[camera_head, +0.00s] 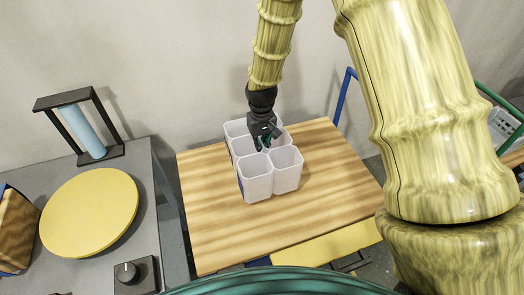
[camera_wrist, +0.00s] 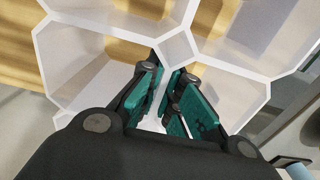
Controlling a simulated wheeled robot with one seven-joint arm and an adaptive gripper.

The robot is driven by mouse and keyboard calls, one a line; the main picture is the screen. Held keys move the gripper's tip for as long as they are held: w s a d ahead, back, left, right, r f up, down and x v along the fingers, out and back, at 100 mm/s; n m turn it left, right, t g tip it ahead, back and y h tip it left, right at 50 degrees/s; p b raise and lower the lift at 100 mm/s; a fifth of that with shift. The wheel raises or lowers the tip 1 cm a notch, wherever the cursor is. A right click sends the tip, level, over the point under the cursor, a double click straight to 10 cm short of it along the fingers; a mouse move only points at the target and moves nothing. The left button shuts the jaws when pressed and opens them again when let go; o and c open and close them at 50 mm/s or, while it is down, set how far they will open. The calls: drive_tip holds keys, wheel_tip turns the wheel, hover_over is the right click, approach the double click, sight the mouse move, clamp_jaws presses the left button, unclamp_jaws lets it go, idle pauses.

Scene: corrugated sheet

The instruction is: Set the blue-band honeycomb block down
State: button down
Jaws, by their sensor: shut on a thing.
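The honeycomb block (camera_head: 256,187) is white and translucent, with several open hexagonal cells facing up. A small patch of blue shows low on its left side; the rest of any band is hidden. My gripper (camera_head: 264,142) reaches down into the middle of the block from above. In the wrist view its teal-padded fingers (camera_wrist: 168,98) are shut on a cell wall of the honeycomb block (camera_wrist: 110,29). The block appears upright, over the wooden tabletop (camera_head: 215,225). I cannot tell whether its base touches the wood.
Bare wood lies around the block, widest in front and to the right. A grey bench (camera_head: 150,205) at left holds a yellow disc (camera_head: 90,212), a black frame with a blue roller (camera_head: 80,128), and a knob box (camera_head: 134,275). A yellow strip (camera_head: 340,243) lies along the front edge.

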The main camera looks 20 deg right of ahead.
drive_tip(key=shift+f+p, duration=0.55)
drive_tip(key=shift+f, duration=0.95)
drive_tip(key=shift+f, duration=0.15)
drive_tip(key=c, duration=1.6)
unclamp_jaws()
drive_tip(key=shift+c, duration=0.2)
drive_tip(key=shift+r+b, duration=1.5)
drive_tip(key=shift+r, duration=4.65)
